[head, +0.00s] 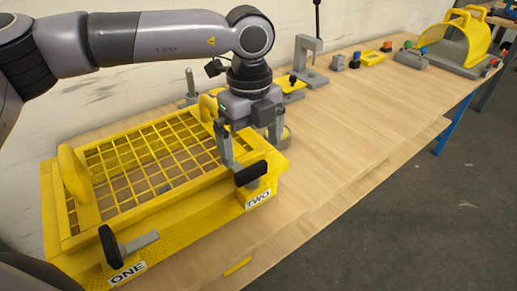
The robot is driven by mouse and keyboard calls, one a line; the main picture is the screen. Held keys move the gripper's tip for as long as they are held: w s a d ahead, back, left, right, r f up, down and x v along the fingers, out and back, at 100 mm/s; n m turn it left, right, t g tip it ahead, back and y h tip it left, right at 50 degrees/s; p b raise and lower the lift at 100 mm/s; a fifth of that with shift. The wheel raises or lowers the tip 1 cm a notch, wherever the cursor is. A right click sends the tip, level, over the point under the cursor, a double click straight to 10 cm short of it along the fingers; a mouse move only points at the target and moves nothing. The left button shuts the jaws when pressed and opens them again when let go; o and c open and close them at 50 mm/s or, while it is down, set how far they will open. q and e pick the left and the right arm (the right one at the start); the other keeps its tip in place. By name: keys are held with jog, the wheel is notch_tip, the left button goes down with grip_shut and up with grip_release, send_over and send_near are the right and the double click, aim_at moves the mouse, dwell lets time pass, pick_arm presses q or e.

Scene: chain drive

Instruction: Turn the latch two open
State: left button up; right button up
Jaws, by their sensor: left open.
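Latch two (251,174) has a black handle and sits at the near right corner of the yellow guard box, above the label TWO (257,198). My left gripper (249,158) points down just above and behind this handle. Its jaws are open; one finger comes down close to the handle's left end. I cannot tell whether it touches. Latch one (110,246), a black handle on a grey bar, is at the near left corner by the label ONE (127,273). My right gripper is not in view.
The yellow guard box (57,214) has a mesh lid with yellow arched handles (74,174). Behind my gripper stand a grey press-like stand (307,60) and small blocks. A yellow curved guard (455,41) is at the far right. The wooden table (350,120) right of the box is clear.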

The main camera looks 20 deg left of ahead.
aim_at(251, 168)
pick_arm(q)
jog(key=shift+w+a, duration=0.2)
jog(key=shift+s+f+p, duration=0.2)
jog(key=shift+f+p, duration=0.5)
jog(key=shift+f, duration=2.75)
jog(key=c, duration=0.9)
